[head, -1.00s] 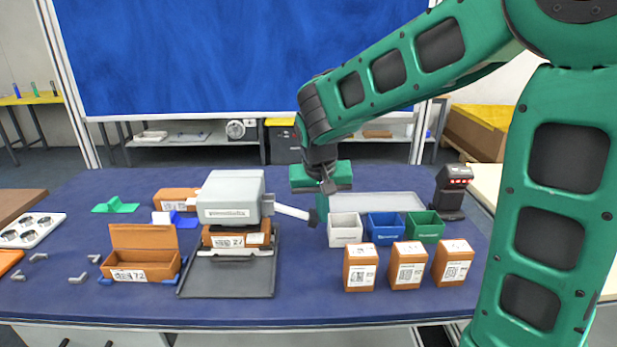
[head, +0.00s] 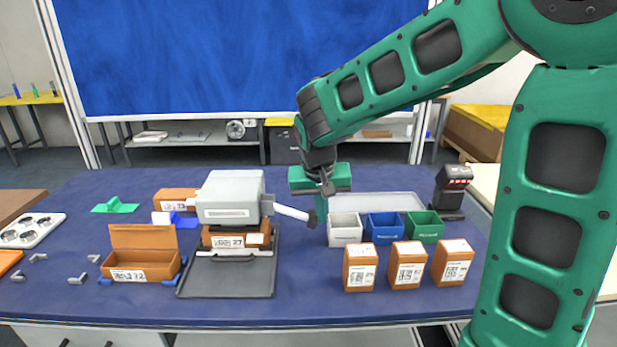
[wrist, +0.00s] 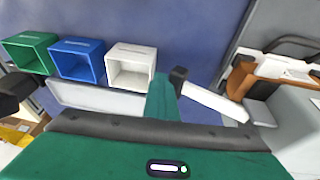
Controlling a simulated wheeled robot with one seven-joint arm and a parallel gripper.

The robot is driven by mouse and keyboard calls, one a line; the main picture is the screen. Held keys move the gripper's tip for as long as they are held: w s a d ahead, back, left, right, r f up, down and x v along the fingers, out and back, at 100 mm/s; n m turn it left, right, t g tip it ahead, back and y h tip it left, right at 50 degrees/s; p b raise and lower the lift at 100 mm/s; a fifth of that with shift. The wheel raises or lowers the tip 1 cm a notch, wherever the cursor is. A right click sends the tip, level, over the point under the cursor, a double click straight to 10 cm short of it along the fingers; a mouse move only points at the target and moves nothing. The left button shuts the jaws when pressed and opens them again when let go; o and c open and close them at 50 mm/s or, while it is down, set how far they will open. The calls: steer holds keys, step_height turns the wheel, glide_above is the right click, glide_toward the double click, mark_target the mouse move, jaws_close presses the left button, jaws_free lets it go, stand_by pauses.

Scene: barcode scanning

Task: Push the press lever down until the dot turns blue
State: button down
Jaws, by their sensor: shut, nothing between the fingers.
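The grey press (head: 229,198) stands left of centre on the blue table, with an orange-brown box (head: 228,237) under its head. Its white lever (head: 291,212) sticks out to the right and slopes slightly down to a black tip (head: 313,218). My gripper (head: 322,214) is shut and empty, its green fingers pointing down at the lever's tip. The wrist view shows the fingers (wrist: 161,95) right beside the black tip, with the white lever (wrist: 215,102) running off right. I cannot tell whether they touch. I cannot make out a dot on the press.
White (head: 345,229), blue (head: 385,228) and green (head: 425,226) bins stand close right of my gripper. Several small orange boxes (head: 408,265) stand before them. A dark scanner (head: 453,190) is at the far right. An open orange box (head: 142,266) lies left of the press.

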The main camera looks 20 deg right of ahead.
steer(key=shift+a+r, duration=0.1)
steer(key=shift+a, duration=0.15)
stand_by(0.7)
steer(key=s+d+r, duration=0.2)
steer(key=d+r, duration=0.1)
steer(key=r, duration=0.2)
steer(key=s+d+r, duration=0.2)
steer(key=d+r, duration=0.1)
steer(key=r, duration=0.3)
steer(key=shift+s+r, duration=0.25)
steer(key=shift+s, duration=0.05)
steer(key=shift+s, duration=0.1)
